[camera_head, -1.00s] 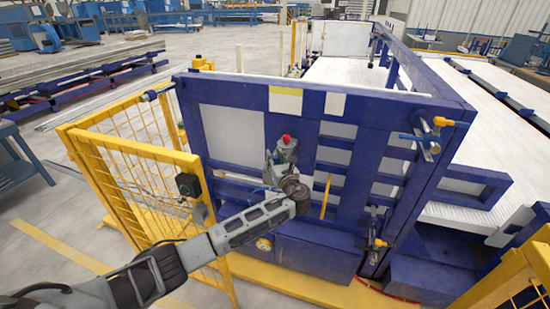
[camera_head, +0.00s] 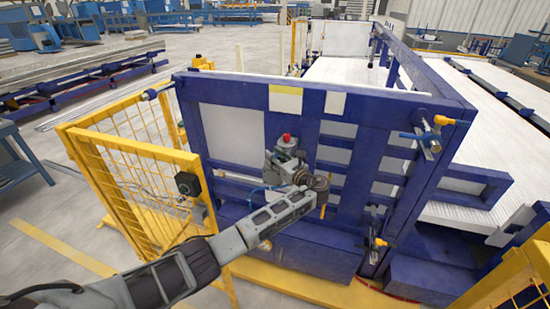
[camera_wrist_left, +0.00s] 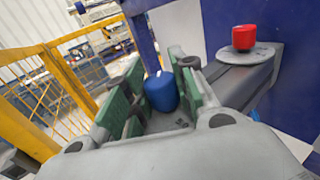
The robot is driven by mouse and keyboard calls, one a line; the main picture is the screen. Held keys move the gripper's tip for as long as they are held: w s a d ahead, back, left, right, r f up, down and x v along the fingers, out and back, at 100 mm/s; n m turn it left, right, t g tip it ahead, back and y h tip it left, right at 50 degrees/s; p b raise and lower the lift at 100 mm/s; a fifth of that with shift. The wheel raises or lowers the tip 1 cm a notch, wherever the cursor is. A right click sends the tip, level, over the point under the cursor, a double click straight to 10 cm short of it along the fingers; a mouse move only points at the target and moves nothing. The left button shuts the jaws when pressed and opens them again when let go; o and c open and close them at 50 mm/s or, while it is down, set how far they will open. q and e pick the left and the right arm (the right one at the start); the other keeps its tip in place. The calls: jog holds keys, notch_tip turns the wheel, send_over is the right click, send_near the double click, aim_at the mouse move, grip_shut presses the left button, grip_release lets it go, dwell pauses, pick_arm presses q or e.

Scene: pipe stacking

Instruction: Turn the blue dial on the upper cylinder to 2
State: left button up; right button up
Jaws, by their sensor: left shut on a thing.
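In the left wrist view a blue knob-like dial (camera_wrist_left: 161,92) stands between the two green-padded fingers of my left gripper (camera_wrist_left: 159,78), which is shut on it. To its right a red cap (camera_wrist_left: 243,37) sits on a grey round-ended block. In the head view the red cap (camera_head: 286,139) tops a grey assembly at the front of the blue frame, with my left wrist close by on its right. The blue dial cannot be made out there, and no number marks are readable. My right gripper is not in view.
A blue frame (camera_head: 350,150) with pale panels stands ahead. A yellow mesh guard (camera_head: 135,185) stands close to the left of my arm. Fittings with blue and yellow handles (camera_head: 428,135) are on the frame's right post. Open floor lies at the lower left.

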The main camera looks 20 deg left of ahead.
pick_arm(q)
jog(key=shift+r, duration=0.1)
jog(key=o, duration=1)
jog(key=shift+o, duration=0.2)
jog(key=v, duration=1.2)
jog(key=shift+n, duration=0.3)
